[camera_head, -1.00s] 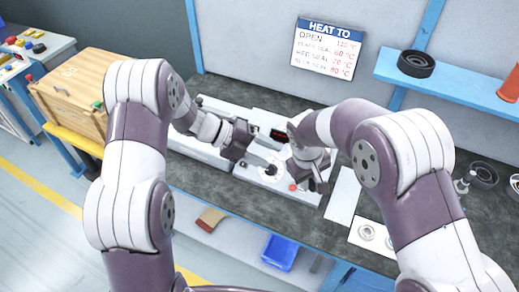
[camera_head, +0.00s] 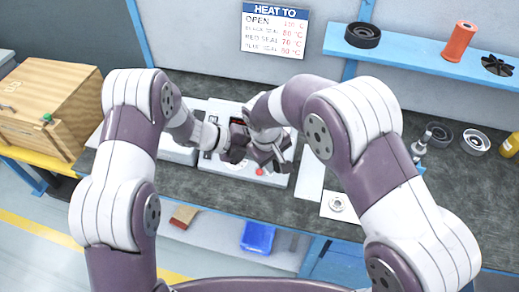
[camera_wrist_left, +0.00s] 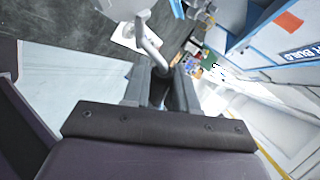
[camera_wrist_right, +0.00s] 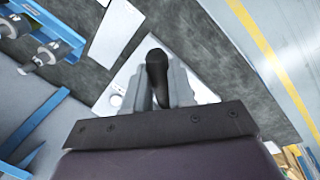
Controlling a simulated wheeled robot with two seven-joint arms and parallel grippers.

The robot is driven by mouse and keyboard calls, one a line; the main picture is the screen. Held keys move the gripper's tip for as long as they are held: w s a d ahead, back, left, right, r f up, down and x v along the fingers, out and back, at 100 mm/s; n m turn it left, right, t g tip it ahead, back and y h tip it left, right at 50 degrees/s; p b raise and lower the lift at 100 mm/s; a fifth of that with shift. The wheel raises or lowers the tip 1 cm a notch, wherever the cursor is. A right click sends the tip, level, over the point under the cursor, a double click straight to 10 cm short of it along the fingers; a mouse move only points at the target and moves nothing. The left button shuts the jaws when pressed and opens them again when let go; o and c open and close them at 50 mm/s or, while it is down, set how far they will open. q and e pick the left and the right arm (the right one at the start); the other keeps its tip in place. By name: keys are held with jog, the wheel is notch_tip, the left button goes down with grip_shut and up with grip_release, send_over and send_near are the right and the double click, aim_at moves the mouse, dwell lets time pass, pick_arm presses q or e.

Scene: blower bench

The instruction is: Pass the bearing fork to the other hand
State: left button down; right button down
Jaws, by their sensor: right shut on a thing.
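My right gripper (camera_head: 272,160) is shut on the bearing fork, over the white machine on the bench. In the right wrist view the fork's black handle (camera_wrist_right: 157,76) stands between the two fingers (camera_wrist_right: 162,85). My left gripper (camera_head: 232,150) is close beside the right one, almost touching it in the head view. In the left wrist view its fingers (camera_wrist_left: 160,88) stand apart, with a grey metal bar (camera_wrist_left: 150,45), apparently part of the fork, reaching to the gap between them. The fork is mostly hidden by the grippers in the head view.
A white machine (camera_head: 262,175) with a red button lies under both grippers. A wooden crate (camera_head: 50,105) stands at the left. A blue shelf (camera_head: 410,58) holds a black ring and an orange spool. Metal rings (camera_head: 475,141) lie at the right. The dark bench (camera_head: 385,135) has free room right of centre.

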jog(key=c, duration=0.9)
grip_release()
jog(key=shift+r, duration=0.35)
notch_tip(320, 180, up, 6)
jog(key=a, duration=0.1)
jog(key=d+r+m, duration=0.2)
jog(key=d+r, duration=0.1)
jog(key=d, duration=0.4)
jog(key=s+d+f+m, duration=0.1)
jog(key=s+d, duration=0.2)
jog(key=s, duration=0.2)
jog(key=s+d+f+m+y, duration=0.1)
jog(key=s+d+f+m, duration=0.1)
jog(key=s, duration=0.3)
jog(key=s+d+f+m, duration=0.1)
jog(key=s+d+m, duration=0.1)
jog(key=s+d, duration=0.3)
jog(key=shift+f+y, duration=0.2)
jog(key=shift+y, duration=0.2)
